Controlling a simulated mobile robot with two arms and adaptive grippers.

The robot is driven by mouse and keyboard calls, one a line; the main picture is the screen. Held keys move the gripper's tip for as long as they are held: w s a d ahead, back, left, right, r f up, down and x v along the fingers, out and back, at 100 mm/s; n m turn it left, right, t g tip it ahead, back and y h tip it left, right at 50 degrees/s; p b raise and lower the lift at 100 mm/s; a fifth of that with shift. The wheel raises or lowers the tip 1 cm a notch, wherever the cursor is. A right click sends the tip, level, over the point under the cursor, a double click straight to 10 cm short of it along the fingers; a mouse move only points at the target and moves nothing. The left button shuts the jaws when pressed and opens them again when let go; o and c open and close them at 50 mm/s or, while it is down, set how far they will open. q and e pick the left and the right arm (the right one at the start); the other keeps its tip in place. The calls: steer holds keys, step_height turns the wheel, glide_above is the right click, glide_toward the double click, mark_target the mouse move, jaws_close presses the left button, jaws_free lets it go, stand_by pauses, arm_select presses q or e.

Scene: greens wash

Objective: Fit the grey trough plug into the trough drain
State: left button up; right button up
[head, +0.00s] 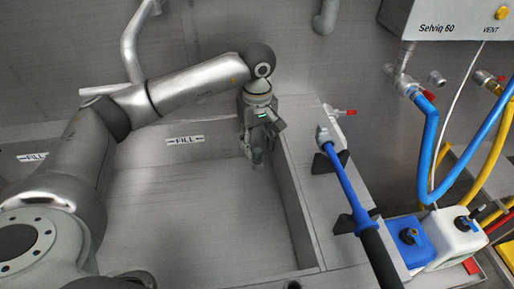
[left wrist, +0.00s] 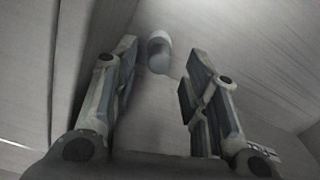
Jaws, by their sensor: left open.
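My left gripper (head: 257,160) reaches down into the trough (head: 205,225), close to its right-hand wall. The left wrist view shows its two fingers (left wrist: 160,85) spread apart with nothing between the pads. A small, rounded grey piece (left wrist: 158,52) shows beyond the fingertips, apart from both fingers. It looks like the trough plug, but I cannot tell for certain. In the head view I cannot make it out near the gripper. I cannot clearly make out the drain in either view. My right gripper is not in view.
A blue-handled wand (head: 345,180) lies in black brackets on the ledge right of the trough. A blue container (head: 410,243) and a white container (head: 452,237) stand further right, below blue and yellow hoses. The trough floor left of my gripper is clear.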

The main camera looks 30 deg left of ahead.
mark_target(257, 150)
arm_select(q)
steer(key=shift+r, duration=2.65)
steer(key=shift+r, duration=0.15)
